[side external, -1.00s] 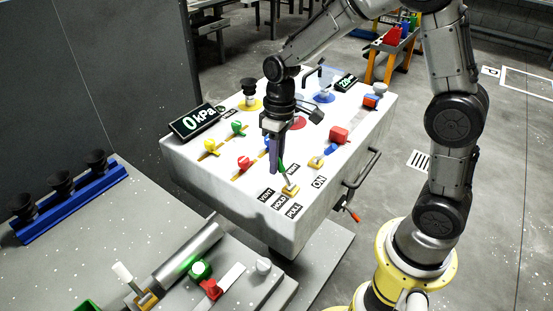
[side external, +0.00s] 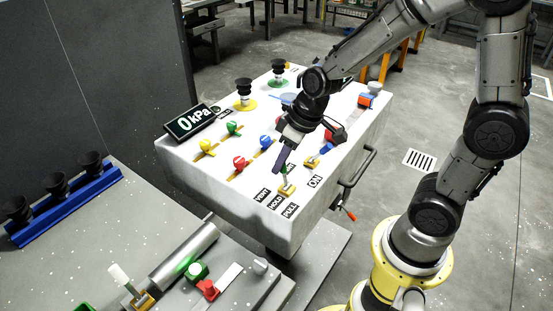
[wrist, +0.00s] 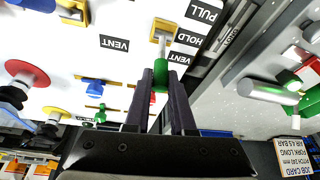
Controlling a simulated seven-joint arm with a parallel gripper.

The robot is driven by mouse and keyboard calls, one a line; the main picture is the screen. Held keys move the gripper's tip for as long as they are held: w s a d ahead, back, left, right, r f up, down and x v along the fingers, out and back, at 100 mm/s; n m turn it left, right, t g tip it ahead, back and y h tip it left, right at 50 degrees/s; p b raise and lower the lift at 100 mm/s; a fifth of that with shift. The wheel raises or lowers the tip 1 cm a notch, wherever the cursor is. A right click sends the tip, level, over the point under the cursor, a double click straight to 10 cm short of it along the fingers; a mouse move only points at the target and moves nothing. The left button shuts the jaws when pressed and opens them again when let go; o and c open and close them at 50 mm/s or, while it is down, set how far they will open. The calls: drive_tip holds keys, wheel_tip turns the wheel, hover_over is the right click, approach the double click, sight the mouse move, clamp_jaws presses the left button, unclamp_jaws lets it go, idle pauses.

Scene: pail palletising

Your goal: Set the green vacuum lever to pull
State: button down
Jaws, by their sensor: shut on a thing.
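The green vacuum lever (wrist: 160,75) shows in the wrist view with its green knob between my gripper's fingers. Its metal stem runs to a yellow base (wrist: 164,27), beside the PULL (wrist: 203,11), HOLD (wrist: 189,39) and VENT (wrist: 180,58) labels. The knob end lies on the VENT side. In the side external view my gripper (side external: 280,168) is tilted and shut on the lever above its yellow base (side external: 287,190), and mostly hides the knob. The gauge (side external: 191,121) reads 0 kPa.
Other levers, yellow (side external: 206,146), green (side external: 233,128) and red (side external: 239,162), stand on the white console (side external: 210,180) left of my gripper. A black suction cup (side external: 244,88) stands farther back. A handle (side external: 360,165) sticks out from the console's right side.

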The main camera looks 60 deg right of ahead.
sight(285, 172)
drive_tip(key=shift+s+r+t, duration=0.2)
drive_tip(key=shift+s+t, duration=0.9)
drive_tip(key=shift+t, duration=0.6)
drive_tip(key=shift+s+f+t, duration=0.15)
drive_tip(key=shift+s+t, duration=0.65)
drive_tip(key=shift+t, duration=0.4)
drive_tip(key=shift+s+f+t, duration=0.1)
drive_tip(key=shift+s+t, duration=0.1)
drive_tip(key=shift+t, duration=0.1)
drive_tip(key=c, duration=0.8)
unclamp_jaws()
drive_tip(key=shift+o, duration=0.2)
drive_tip(key=v, duration=1.2)
